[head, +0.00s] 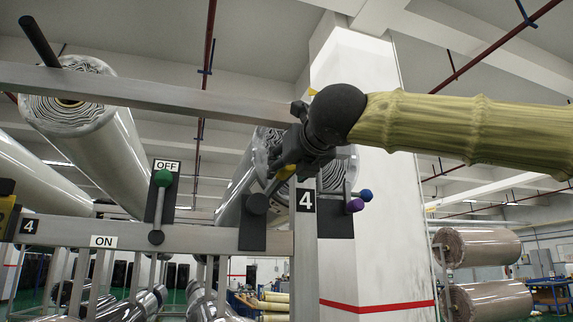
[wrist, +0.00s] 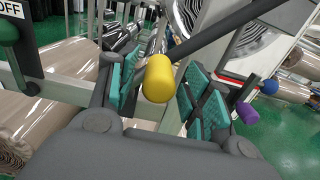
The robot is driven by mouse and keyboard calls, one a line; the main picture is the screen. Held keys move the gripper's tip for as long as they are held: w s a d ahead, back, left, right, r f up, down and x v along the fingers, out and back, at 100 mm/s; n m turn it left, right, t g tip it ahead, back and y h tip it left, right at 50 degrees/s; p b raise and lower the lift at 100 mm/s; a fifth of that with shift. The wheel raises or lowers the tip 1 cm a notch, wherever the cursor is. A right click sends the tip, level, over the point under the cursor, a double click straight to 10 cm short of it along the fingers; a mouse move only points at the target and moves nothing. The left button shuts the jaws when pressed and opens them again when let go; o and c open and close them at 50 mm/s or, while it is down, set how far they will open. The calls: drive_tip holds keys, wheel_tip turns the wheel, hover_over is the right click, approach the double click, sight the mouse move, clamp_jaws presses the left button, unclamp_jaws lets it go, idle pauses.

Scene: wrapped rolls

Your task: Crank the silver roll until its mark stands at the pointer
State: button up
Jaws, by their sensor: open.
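A yellow crank handle (wrist: 158,80) stands between the two teal-padded fingers of my open gripper (wrist: 161,92) in the wrist view. A gap shows on both sides of it. A dark crank arm (wrist: 225,28) runs from near it to the upper right. In the head view my gripper (head: 281,170) is at the frame, with a bit of the yellow handle (head: 286,173) showing. Behind it is a silver-wrapped roll (head: 238,190), whose layered end (head: 340,168) is partly covered by my gripper. I cannot make out the mark or the pointer.
A post (head: 305,255) labelled 4 stands right below my gripper. Blue (head: 366,195) and purple (head: 354,206) knobs are close on its right. A green-knobbed lever (head: 162,180) under an OFF sign is to the left. Another wrapped roll (head: 95,130) is at upper left.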

drive_tip(key=shift+w+a, duration=0.2)
drive_tip(key=shift+w, duration=0.4)
clamp_jaws()
drive_tip(key=shift+w+f, duration=0.1)
